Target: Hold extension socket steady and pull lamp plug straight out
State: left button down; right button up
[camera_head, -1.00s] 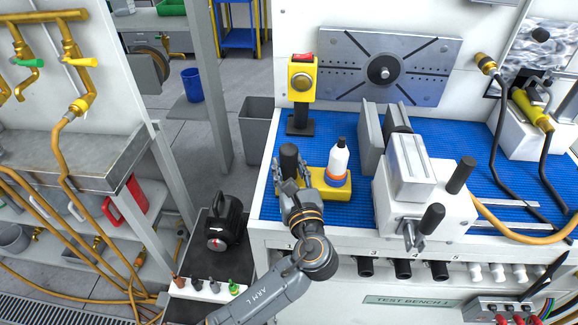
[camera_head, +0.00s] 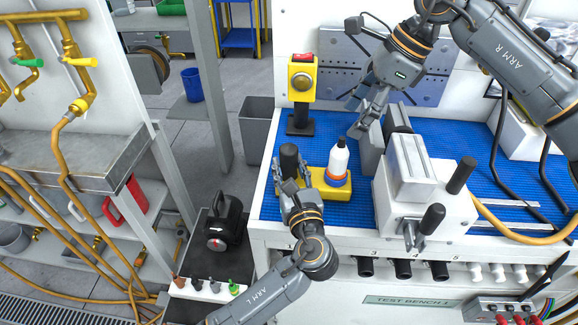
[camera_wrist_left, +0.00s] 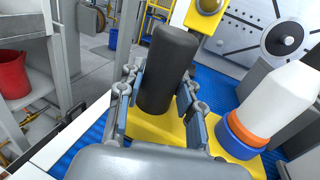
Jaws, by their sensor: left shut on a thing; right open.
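A yellow block (camera_head: 317,181), apparently the extension socket, lies on the blue bench mat. A black upright post (camera_head: 289,155) rises from its left end. My left gripper (camera_head: 291,172) is shut on this post, with one finger on each side in the left wrist view (camera_wrist_left: 160,95). A white piece with a black top and orange and blue rings (camera_head: 339,160), apparently the lamp plug, stands upright on the right part of the block. How it is seated is hidden. My right gripper (camera_head: 357,118) is open and empty, above and behind the white piece, apart from it.
Grey upright plates (camera_head: 371,151) and a white vise-like machine (camera_head: 412,192) stand close on the right. A yellow box with a red top (camera_head: 302,78) stands on a black post at the back left. The mat (camera_head: 268,205) is clear near the bench's left edge.

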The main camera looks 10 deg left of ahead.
aim_at(339, 158)
jog(key=shift+h, duration=0.5)
jog(key=shift+w+d+f+x, duration=0.1)
jog(key=shift+d+x, duration=0.2)
jog(key=shift+x, duration=1.75)
jog(key=shift+w+d+f+x, duration=0.1)
jog(key=shift+d+x, duration=0.25)
jog(key=shift+x, duration=1.75)
jog(key=shift+w+d+f+x, duration=0.1)
jog(key=shift+d+x, duration=0.2)
jog(key=shift+x, duration=1.75)
jog(key=c, duration=1.4)
